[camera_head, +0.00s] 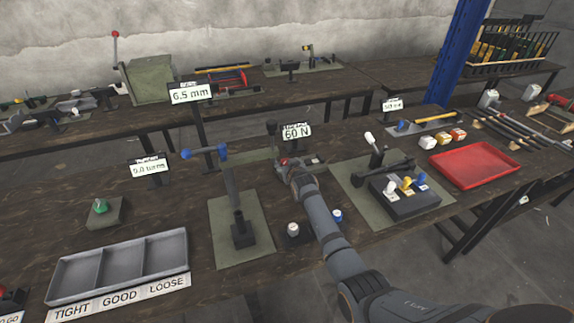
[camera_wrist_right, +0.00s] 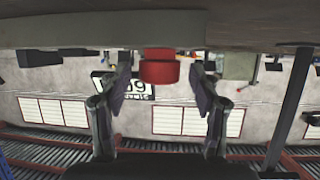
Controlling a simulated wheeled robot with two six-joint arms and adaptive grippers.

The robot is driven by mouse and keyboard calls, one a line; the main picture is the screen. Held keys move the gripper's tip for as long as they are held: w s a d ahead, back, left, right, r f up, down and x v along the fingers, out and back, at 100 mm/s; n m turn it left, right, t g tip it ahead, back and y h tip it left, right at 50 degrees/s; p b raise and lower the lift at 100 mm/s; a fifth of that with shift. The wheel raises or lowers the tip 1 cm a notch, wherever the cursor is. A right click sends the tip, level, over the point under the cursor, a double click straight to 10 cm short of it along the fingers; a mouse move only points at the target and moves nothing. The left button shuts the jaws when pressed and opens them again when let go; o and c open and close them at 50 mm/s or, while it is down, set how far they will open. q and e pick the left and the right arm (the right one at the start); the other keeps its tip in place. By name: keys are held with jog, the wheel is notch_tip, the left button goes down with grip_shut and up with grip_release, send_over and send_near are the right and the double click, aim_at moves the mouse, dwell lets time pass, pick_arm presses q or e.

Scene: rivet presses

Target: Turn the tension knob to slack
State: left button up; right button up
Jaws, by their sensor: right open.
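My right gripper (camera_head: 292,172) reaches over the middle of the table beside the 60 N sign (camera_head: 296,131). It is open in the right wrist view (camera_wrist_right: 163,82), with one finger on each side of a red round knob (camera_wrist_right: 160,71), which I take to be the tension knob. Gaps show between both fingers and the knob. In the head view only a bit of red (camera_head: 284,161) shows at the gripper's tip. The sign appears upside down behind the left finger in the wrist view (camera_wrist_right: 135,88). The knob's setting cannot be read. My left gripper is out of view.
A lever press (camera_head: 240,232) on a green mat stands left of my right arm. A block with several coloured switches (camera_head: 404,198) and a red tray (camera_head: 474,165) are to the right. A grey three-part tray (camera_head: 120,268) lies at the front left.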

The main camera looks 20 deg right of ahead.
pick_arm(q)
jog(key=shift+s, duration=0.2)
pick_arm(e)
jog(key=c, duration=1.1)
pick_arm(q)
jog(key=shift+d, duration=0.1)
pick_arm(e)
jog(key=shift+c, duration=0.2)
pick_arm(q)
jog(key=shift+f, duration=0.1)
pick_arm(e)
jog(key=shift+d+y, duration=0.1)
jog(key=shift+y, duration=0.2)
